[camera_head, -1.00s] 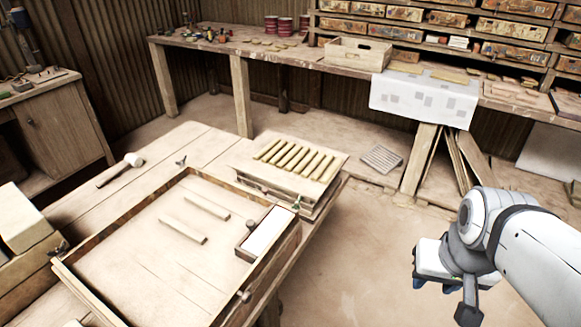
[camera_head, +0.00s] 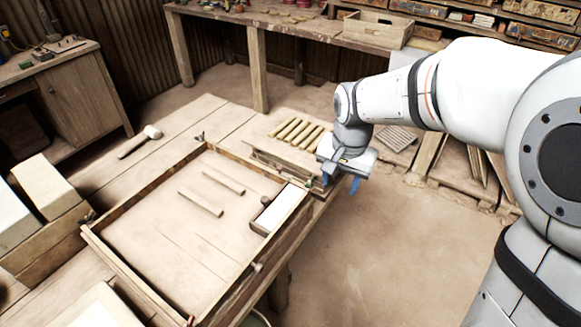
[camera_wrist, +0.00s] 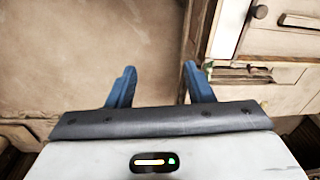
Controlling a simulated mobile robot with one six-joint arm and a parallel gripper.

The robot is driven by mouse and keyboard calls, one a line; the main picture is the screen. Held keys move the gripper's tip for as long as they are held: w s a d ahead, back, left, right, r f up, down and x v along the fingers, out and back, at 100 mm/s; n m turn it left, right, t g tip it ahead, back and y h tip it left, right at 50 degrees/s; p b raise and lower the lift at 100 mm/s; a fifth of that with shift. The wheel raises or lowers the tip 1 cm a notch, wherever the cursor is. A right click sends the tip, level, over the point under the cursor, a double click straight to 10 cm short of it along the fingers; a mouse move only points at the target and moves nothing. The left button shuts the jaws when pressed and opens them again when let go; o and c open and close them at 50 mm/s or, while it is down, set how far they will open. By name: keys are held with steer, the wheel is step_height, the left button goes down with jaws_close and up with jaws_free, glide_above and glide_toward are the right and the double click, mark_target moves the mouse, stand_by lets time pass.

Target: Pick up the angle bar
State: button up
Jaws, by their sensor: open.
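A long thin brown bar (camera_head: 287,169), which looks like the angle bar, lies along the near side of the ribbed board on the bench. I cannot make out its profile. My gripper (camera_head: 341,184) hangs just right of the bar's right end, by the bench edge, with blue fingers pointing down. The gripper also shows in the wrist view (camera_wrist: 159,72), its fingers apart with nothing between them. Bare floor shows beyond the gap there. A dark narrow strip (camera_wrist: 245,74), perhaps the same bar, lies right of the fingers.
A shallow wooden tray (camera_head: 134,267) holds two thin sticks (camera_head: 200,203) and a box with a white block (camera_head: 279,208). A mallet (camera_head: 140,141) lies at left. The floor (camera_head: 365,255) right of the bench is clear.

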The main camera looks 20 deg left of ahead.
steer(key=w+a+f+p, duration=0.1)
steer(key=w+a+f, duration=0.15)
steer(key=a, duration=0.75)
steer(key=m+p, duration=0.1)
steer(key=p, duration=0.1)
glide_above(264, 199)
steer(key=shift+g, duration=0.4)
steer(key=f, duration=0.4)
steer(key=shift+s+d+f, duration=0.1)
steer(key=shift+s+d, duration=0.05)
steer(key=shift+s, duration=0.05)
steer(key=shift+f, duration=0.35)
steer(key=shift+w+f+p, duration=0.15)
steer(key=shift+f+p, duration=0.3)
steer(key=shift+f, duration=1.35)
steer(key=shift+w+f+p, duration=0.1)
steer(key=shift+f+p, duration=0.3)
steer(key=shift+f, duration=1.35)
jaws_close()
